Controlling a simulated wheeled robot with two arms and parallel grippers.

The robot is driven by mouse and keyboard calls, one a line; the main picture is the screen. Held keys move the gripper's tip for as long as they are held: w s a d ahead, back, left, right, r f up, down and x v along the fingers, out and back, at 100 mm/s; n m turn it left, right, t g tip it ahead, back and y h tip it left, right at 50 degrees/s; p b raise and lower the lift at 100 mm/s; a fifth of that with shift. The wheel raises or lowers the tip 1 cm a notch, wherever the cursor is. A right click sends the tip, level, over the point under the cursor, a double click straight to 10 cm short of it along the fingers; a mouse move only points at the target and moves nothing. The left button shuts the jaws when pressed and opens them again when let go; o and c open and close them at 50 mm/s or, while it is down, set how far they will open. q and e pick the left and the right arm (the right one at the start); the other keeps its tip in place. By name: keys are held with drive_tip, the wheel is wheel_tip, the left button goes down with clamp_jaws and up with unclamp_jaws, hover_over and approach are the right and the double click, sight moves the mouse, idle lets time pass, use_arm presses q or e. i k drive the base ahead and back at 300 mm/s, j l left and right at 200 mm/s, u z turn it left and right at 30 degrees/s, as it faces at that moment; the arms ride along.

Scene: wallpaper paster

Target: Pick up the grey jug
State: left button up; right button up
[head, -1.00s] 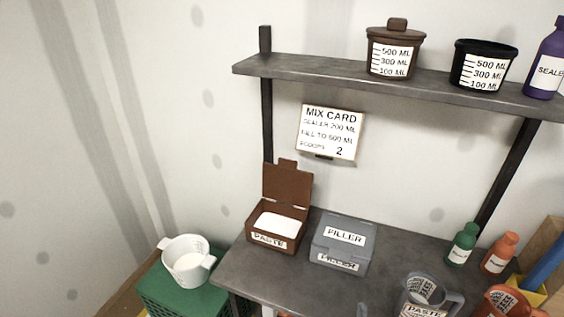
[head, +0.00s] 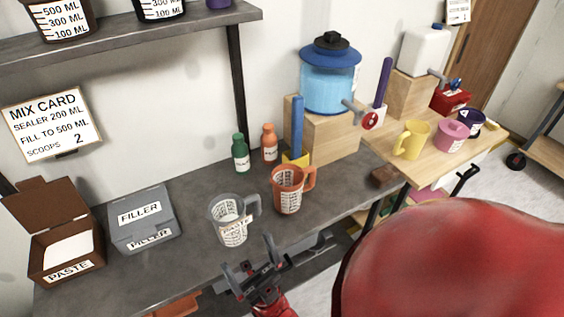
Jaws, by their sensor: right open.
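The grey jug (head: 229,217) stands upright on the dark grey bench, with a white label reading PASTE and its handle to the right. An orange jug (head: 287,188) with a measuring scale stands just behind it to the right. My right gripper (head: 256,262) is open and empty at the front edge of the bench, in front of and slightly right of the grey jug, apart from it. My red right arm fills the lower right of the view. My left gripper is not in view.
A brown PASTE box (head: 88,262) and a grey FILLER box (head: 142,232) stand on the left. Green (head: 240,153) and orange (head: 269,143) bottles stand behind the jugs. A blue dispenser (head: 330,85) sits on a wooden block (head: 335,135). The shelf (head: 180,30) overhangs the back left.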

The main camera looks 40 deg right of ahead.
sight(239, 219)
drive_tip(key=z, duration=0.7)
drive_tip(key=u, duration=1.2)
drive_tip(key=z, duration=1.45)
drive_tip(key=j+z, duration=0.45)
drive_tip(key=k+j+z, duration=0.15)
drive_tip(key=j+z, duration=0.2)
drive_tip(key=z, duration=0.15)
drive_tip(key=k+j+z, duration=0.1)
drive_tip(key=j, duration=0.35)
drive_tip(key=k+j, duration=0.1)
drive_tip(key=j, duration=0.35)
drive_tip(key=k+j+z, duration=0.15)
drive_tip(key=j, duration=0.3)
drive_tip(key=i, duration=0.05)
